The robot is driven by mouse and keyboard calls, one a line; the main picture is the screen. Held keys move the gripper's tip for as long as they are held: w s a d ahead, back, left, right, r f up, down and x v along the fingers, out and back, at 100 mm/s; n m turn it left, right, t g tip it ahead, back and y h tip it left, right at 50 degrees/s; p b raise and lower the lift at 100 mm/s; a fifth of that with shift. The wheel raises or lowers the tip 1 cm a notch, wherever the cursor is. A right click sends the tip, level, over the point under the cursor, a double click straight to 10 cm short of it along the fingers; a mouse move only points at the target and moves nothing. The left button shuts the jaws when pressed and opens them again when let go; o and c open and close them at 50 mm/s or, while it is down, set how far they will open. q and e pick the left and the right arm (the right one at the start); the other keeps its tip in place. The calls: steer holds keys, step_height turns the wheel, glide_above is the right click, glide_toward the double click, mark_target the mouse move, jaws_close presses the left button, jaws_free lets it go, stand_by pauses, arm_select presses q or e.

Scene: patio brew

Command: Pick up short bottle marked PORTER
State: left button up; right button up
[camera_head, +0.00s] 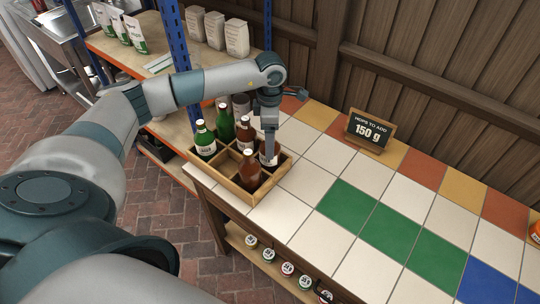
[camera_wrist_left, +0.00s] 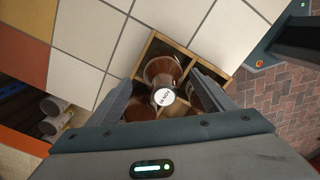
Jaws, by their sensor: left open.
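A wooden crate (camera_head: 283,170) with compartments stands at the table's left end and holds several bottles. The brown bottle (camera_head: 268,159) in its right corner is under my left gripper (camera_head: 270,148), which points down with open fingers. In the left wrist view, a brown bottle (camera_wrist_left: 159,71) with a white printed cap lies between the open fingers of my left gripper (camera_wrist_left: 162,88). Another brown bottle (camera_head: 249,170) stands in the near corner. A third brown bottle (camera_head: 245,134) and two green bottles (camera_head: 204,141) stand farther back. I cannot read PORTER on any label. My right gripper is out of view.
The tiled tabletop (camera_head: 305,183) right of the crate is clear. A sign (camera_head: 370,132) reading "HOPS TO ADD 150 g" stands near the wooden wall. A blue-post shelf (camera_head: 174,35) with bags is behind. Several jars (camera_head: 287,268) sit on the lower shelf.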

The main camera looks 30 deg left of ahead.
arm_select(q)
steer(key=shift+s+f+p, duration=0.15)
steer(key=shift+f+p, duration=0.1)
steer(key=shift+p, duration=0.05)
steer(key=f, duration=0.1)
steer(key=f+p, duration=0.1)
steer(key=f, duration=0.1)
steer(key=shift+s+p, duration=0.25)
steer(key=shift+p, duration=0.1)
steer(key=shift+w+f, duration=0.1)
steer(key=shift+f, duration=0.5)
steer(key=c, duration=1.6)
steer(key=shift+r, duration=0.1)
step_height(320, 180, up, 9)
steer(key=b, duration=0.3)
steer(key=shift+r+b, duration=0.3)
steer(key=shift+r, duration=0.15)
